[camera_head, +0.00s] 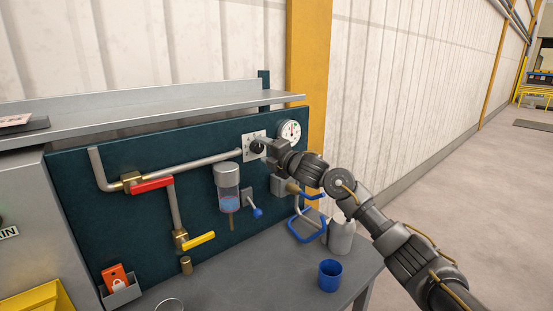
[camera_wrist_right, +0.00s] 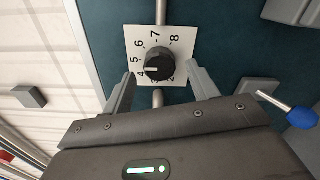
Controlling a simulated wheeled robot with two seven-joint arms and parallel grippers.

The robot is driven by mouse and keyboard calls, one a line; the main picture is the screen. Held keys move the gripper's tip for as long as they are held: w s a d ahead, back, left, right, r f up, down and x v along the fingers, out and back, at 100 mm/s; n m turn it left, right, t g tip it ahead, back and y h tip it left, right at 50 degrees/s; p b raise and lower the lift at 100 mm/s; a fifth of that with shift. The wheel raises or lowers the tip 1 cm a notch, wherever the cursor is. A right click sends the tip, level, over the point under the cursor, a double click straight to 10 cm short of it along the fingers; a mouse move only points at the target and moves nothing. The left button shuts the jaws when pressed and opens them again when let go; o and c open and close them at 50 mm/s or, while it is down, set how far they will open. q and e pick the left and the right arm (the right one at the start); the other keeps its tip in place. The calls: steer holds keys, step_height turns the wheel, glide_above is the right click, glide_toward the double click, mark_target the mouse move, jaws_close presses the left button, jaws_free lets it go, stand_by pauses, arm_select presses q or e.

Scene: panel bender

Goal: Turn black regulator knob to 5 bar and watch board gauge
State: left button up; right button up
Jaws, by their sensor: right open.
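The black regulator knob (camera_wrist_right: 159,62) sits on a white square dial plate (camera_wrist_right: 182,36) with printed numbers. Its pale pointer mark faces the side near the 4. In the head view the knob (camera_head: 257,146) is partly hidden by my right gripper (camera_head: 268,147). In the right wrist view my right gripper (camera_wrist_right: 161,70) is open, with one fingertip on each side of the knob; I cannot tell whether they touch it. The round white board gauge (camera_head: 290,131) is right of and above the knob; its reading is too small to tell. My left gripper is not in view.
Pipes with a red lever (camera_head: 152,185) and a yellow lever (camera_head: 199,240) lie left of the knob. A clear filter bowl (camera_head: 228,197) and a blue-tipped lever (camera_head: 257,212) are below. A blue cup (camera_head: 330,275) and a grey bottle (camera_head: 341,236) stand on the bench. A shelf (camera_head: 150,113) juts out above.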

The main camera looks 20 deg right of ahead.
steer(key=b+v, duration=0.2)
steer(key=v, duration=0.7)
stand_by(0.4)
